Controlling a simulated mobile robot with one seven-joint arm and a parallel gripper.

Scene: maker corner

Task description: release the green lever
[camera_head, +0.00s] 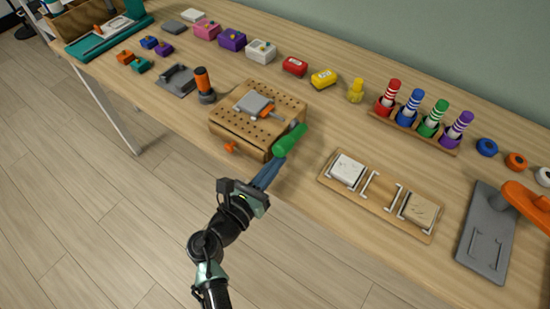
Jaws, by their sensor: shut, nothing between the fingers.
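The green lever (290,139) sticks out from the front right corner of a wooden block with rows of holes (240,133). Its thick green handle slants up to the right. A grey plate with an orange clamp part (258,105) sits on top of the block. My gripper (270,171) is shut and empty, its blue fingers pointing up toward the lower end of the green handle. The fingertips are very close to the handle; I cannot tell whether they touch it.
A wooden tray with white brackets and two blocks (376,209) lies to the right. A rack of striped markers (408,128) stands behind it. An orange-handled tool (204,85) stands left of the block. The table's front edge runs below the block.

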